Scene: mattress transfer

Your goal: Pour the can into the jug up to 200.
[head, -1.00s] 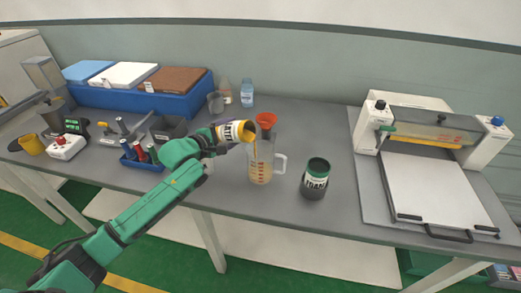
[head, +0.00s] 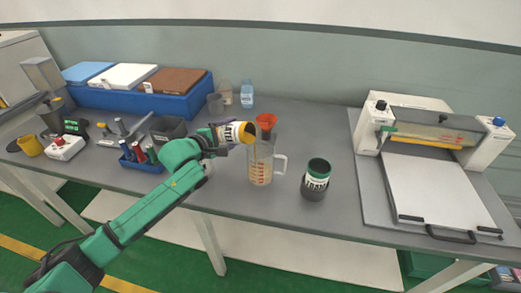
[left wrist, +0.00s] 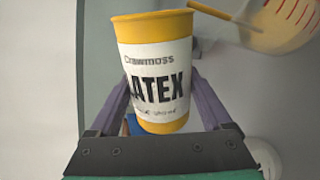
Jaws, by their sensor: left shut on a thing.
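My left gripper (head: 220,140) is shut on the yellow can with a white LATEX label (head: 236,132). The can is tipped on its side, mouth to the right, above the clear jug (head: 262,165). In the left wrist view the can (left wrist: 155,75) sits between the two purple fingers, and a thin yellowish streak runs from its rim to the jug (left wrist: 285,25). The jug stands upright, with red-orange markings and a pale yellowish content low inside. Its exact level is too small to read. My right gripper is not in view.
A dark FOAM can (head: 316,180) stands right of the jug. A blue tool holder (head: 140,163) is left of the gripper. A white press (head: 440,185) fills the right side.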

